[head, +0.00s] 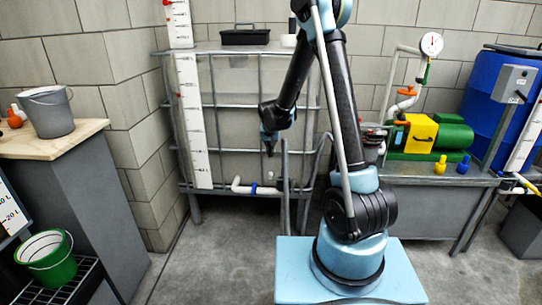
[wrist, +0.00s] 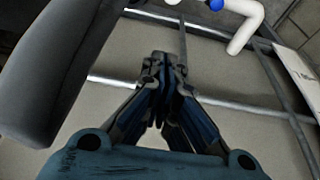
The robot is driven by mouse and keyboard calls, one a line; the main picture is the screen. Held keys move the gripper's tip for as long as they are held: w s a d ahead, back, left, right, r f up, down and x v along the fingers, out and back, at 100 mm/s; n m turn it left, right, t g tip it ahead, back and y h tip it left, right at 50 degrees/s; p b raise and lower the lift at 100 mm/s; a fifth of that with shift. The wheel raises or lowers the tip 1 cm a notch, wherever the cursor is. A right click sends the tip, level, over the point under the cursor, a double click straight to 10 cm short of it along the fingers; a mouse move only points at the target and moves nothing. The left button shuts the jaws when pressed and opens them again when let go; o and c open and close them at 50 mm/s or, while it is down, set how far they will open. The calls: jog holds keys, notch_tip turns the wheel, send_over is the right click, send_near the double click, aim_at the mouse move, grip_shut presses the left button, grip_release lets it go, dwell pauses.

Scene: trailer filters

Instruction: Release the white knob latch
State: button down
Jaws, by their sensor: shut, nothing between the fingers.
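My gripper (head: 269,148) hangs pointing down in front of the caged tank (head: 232,120), a little above its lower pipe. In the wrist view my gripper (wrist: 165,65) has its fingertips together, with nothing held. A small pale spot (head: 270,175) lies just below the fingertips in the head view; it is too small to tell whether it is the white knob latch. A white pipe (head: 238,186) with a blue fitting (head: 253,188) runs along the tank's lower front. The wrist view shows the white pipe (wrist: 246,28) and blue fitting (wrist: 216,4) at upper right, apart from the fingers.
A grey post (head: 284,175) stands just right of my gripper. The pump bench (head: 425,183) is at the right, with a green and yellow pump (head: 430,134). A grey bucket (head: 47,112) stands on the left counter. Floor (head: 210,255) at front left is clear.

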jog(key=x, duration=0.8)
jog(key=shift+w+f, duration=0.1)
jog(key=shift+f, duration=0.05)
jog(key=shift+s, duration=2.05)
jog(key=shift+a, duration=0.15)
